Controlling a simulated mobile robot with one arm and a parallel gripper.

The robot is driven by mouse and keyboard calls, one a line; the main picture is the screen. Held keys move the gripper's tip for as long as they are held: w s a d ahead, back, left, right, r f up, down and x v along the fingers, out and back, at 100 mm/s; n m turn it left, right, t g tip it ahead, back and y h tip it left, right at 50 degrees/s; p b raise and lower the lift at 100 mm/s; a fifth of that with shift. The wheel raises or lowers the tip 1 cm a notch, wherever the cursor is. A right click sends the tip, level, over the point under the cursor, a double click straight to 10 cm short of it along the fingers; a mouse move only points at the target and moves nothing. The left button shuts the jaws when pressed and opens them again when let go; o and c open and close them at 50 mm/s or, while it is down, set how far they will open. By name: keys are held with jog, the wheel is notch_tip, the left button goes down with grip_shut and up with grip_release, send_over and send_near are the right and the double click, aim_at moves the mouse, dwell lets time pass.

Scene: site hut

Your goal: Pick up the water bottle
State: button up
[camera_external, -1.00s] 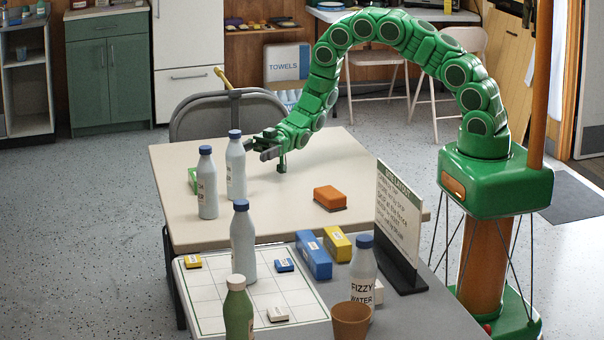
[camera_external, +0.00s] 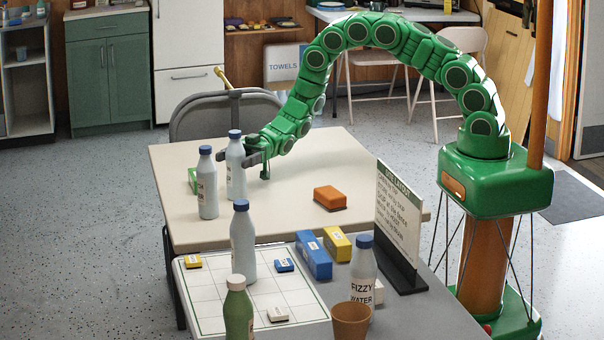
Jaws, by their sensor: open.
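My gripper (camera_external: 254,157) is open at the right side of a pale bottle with a blue cap (camera_external: 236,172), which stands upright on the beige table. The jaws are level with its upper half. I cannot tell whether they touch it or reach around it. A second pale, blue-capped bottle (camera_external: 208,187) stands close to its left. A third such bottle (camera_external: 243,243) stands nearer the camera on the white grid board. A bottle labelled "FIZZY WATER" (camera_external: 363,272) stands at the front right. The labels of the other pale bottles are too small to read.
A green bottle (camera_external: 238,310) and a brown pot (camera_external: 350,321) are in front. An orange block (camera_external: 330,197), blue block (camera_external: 313,257), yellow block (camera_external: 337,243) and a sign (camera_external: 396,222) stand to the right. A green block (camera_external: 192,180) is behind the left bottle. The middle of the beige table (camera_external: 283,215) is clear.

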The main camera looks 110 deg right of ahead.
aim_at(236, 146)
jog(key=c, duration=1.4)
jog(key=shift+r, duration=0.1)
jog(key=shift+r, duration=0.35)
notch_tip(236, 146, up, 3)
jog(key=shift+s+f, duration=0.1)
jog(key=s+a+r, duration=0.1)
jog(key=s+r, duration=0.2)
jog(key=s, duration=0.1)
jog(key=s+a+r, duration=0.1)
jog(key=s+r, duration=0.2)
jog(key=s, duration=0.2)
jog(key=s+a+r, duration=0.1)
jog(key=s+r, duration=0.2)
jog(key=s, duration=0.1)
jog(key=shift+s+r, duration=0.2)
